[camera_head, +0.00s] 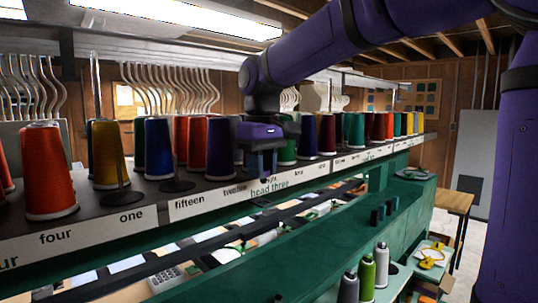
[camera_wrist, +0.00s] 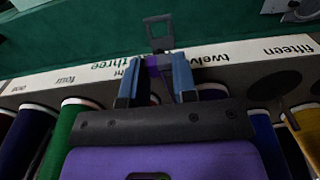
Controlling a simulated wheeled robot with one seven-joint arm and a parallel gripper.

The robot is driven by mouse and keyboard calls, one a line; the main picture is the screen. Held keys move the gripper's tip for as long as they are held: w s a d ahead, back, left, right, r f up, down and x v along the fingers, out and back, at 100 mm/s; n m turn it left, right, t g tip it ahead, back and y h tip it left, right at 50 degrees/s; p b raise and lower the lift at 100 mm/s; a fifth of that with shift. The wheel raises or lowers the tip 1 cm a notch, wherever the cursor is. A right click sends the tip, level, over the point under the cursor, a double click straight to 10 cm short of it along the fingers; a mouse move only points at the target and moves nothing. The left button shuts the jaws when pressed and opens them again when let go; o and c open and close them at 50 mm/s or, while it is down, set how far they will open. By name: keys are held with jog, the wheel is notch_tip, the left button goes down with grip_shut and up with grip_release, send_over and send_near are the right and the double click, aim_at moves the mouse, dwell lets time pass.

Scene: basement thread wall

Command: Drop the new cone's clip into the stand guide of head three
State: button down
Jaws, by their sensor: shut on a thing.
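My gripper (camera_head: 262,170) hangs over the front edge of the cone shelf, at the white label strip by the words "head three" (camera_head: 270,186). In the wrist view its two blue-grey fingers (camera_wrist: 156,82) are shut on a small purple piece with a dark open frame, which looks like the clip (camera_wrist: 158,44). The frame sticks out past the fingertips, beyond the label strip (camera_wrist: 222,58) and over the green surface. In the head view the clip is too small to make out. I cannot pick out the stand guide of head three; my gripper covers part of that area.
Thread cones line the shelf, among them an orange one (camera_head: 50,172), a yellow one (camera_head: 107,155) and a dark blue one (camera_head: 220,150). Thin rods and dark discs (camera_head: 178,186) stand between some. Below is a green machine beam (camera_head: 300,236) with several small spools (camera_head: 367,275) near its front.

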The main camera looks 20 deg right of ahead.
aim_at(262, 190)
jog(key=shift+f, duration=2.5)
jog(key=shift+f, duration=0.1)
jog(key=c, duration=0.8)
grip_release()
notch_tip(262, 190, up, 11)
jog(key=shift+f, duration=0.1)
jog(key=s+d+f+m+t, duration=0.1)
jog(key=s+d+f, duration=0.1)
jog(key=s+f, duration=0.2)
jog(key=s+d+f+m+t, duration=0.1)
jog(key=s+f, duration=0.3)
jog(key=s, duration=0.6)
jog(key=s+d+f+m+t, duration=0.1)
jog(key=s+d+f+t, duration=0.2)
jog(key=s, duration=0.4)
jog(key=shift+s+d+f+m, duration=0.15)
jog(key=shift+d+f, duration=0.1)
jog(key=shift+f, duration=0.2)
jog(key=shift+s+d+f+m, duration=0.15)
jog(key=shift+d+f, duration=0.1)
jog(key=shift+f, duration=0.15)
